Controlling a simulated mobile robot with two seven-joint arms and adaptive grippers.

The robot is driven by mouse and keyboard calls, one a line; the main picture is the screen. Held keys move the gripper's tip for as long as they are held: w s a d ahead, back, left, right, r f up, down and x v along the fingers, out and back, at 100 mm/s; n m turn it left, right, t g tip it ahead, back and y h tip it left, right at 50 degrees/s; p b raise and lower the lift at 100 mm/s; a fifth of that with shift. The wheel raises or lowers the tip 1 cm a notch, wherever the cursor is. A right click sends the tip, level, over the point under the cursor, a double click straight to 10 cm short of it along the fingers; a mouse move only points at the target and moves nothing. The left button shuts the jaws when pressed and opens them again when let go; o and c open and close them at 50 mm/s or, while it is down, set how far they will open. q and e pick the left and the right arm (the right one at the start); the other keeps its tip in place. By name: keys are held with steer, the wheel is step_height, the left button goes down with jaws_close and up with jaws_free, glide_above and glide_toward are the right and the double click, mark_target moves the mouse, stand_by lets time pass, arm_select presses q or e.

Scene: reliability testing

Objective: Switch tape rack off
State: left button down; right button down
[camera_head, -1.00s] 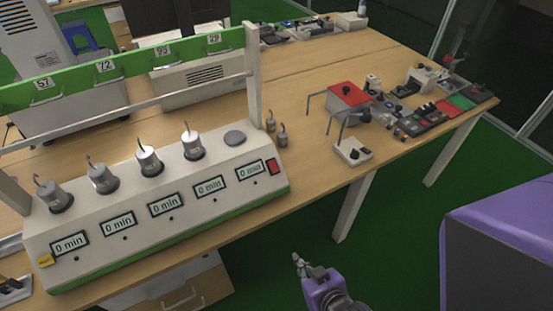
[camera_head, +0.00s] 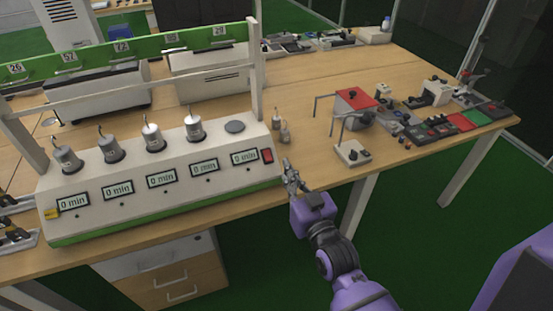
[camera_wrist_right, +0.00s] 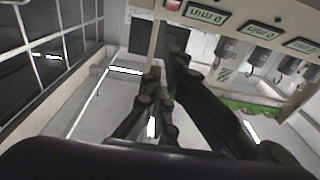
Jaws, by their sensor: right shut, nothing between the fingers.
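The tape rack (camera_head: 140,212) is a pale sloped console with a green lower edge, several "0 min" displays and several metal weights with hooks on top. Its red switch (camera_head: 267,156) is at the right end of the front face; it also shows at the top of the right wrist view (camera_wrist_right: 173,5). My right gripper (camera_head: 287,165) is shut and empty, just right of the red switch in the head view. I cannot tell whether it touches the console. In the wrist view its dark fingers (camera_wrist_right: 165,75) point toward the rack's end. My left gripper is not in view.
A white device with a knob (camera_head: 351,152) and a red-topped box (camera_head: 355,98) stand farther right. A drawer cabinet (camera_head: 170,275) is below the table.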

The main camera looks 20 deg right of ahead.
steer(key=p, duration=0.1)
glide_above(268, 156)
steer(key=s, duration=0.5)
steer(key=f, duration=0.2)
steer(key=w+f, duration=0.1)
steer(key=shift+d+f, duration=0.15)
steer(key=shift+d, duration=0.2)
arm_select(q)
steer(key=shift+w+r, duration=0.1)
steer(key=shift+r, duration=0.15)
arm_select(e)
steer(key=shift+f, duration=0.1)
